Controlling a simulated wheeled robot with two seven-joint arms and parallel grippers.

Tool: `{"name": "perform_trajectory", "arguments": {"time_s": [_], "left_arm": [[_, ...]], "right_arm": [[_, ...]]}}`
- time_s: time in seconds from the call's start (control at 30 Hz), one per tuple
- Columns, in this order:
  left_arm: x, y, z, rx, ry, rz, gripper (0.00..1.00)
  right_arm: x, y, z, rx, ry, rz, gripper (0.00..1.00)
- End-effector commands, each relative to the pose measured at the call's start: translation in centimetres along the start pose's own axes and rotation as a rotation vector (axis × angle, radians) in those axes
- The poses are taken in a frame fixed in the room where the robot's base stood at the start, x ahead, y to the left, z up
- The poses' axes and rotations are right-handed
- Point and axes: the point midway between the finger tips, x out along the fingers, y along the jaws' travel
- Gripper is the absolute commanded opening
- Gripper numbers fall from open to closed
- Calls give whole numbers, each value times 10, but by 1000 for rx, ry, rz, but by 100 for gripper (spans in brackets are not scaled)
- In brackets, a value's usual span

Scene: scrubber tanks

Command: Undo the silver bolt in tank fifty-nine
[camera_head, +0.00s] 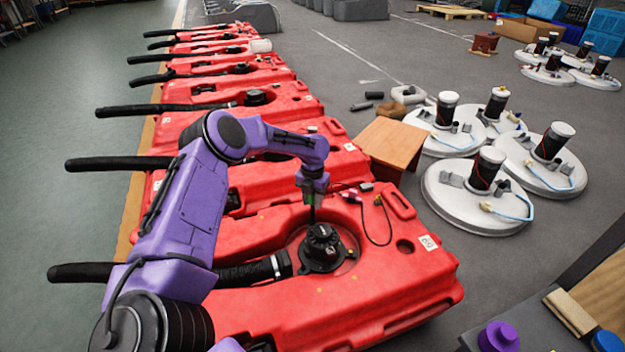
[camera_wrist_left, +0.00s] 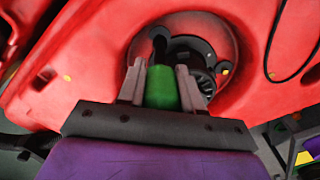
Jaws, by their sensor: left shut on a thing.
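The nearest red tank (camera_head: 370,275) has a round recess with a black motor unit (camera_head: 322,245) in it. Its white label (camera_head: 428,242) is too small to read surely. My left gripper (camera_head: 312,196) is above this unit, shut on a green-handled tool (camera_wrist_left: 161,90). The tool's thin dark shaft points down to the top of the black unit in the head view; whether it touches cannot be told. In the left wrist view the black unit (camera_wrist_left: 190,55) shows behind the green handle. I cannot make out the silver bolt. My right gripper is not in view.
More red tanks (camera_head: 260,95) with black hoses stand in a row behind. Several white discs with black motors (camera_head: 480,200) lie on the floor at right. A dark surface with a purple cylinder (camera_head: 497,337) is at lower right.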

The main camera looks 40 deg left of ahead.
Motion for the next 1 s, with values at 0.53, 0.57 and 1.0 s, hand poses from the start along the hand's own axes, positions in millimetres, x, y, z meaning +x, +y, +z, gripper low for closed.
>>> {"name": "perform_trajectory", "arguments": {"time_s": [0.53,0.57,1.0], "left_arm": [[3,0,0,207,0,1,0],[4,0,0,206,0,1,0],[8,0,0,206,0,1,0]], "right_arm": [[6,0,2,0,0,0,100],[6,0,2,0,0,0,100],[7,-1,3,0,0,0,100]]}}
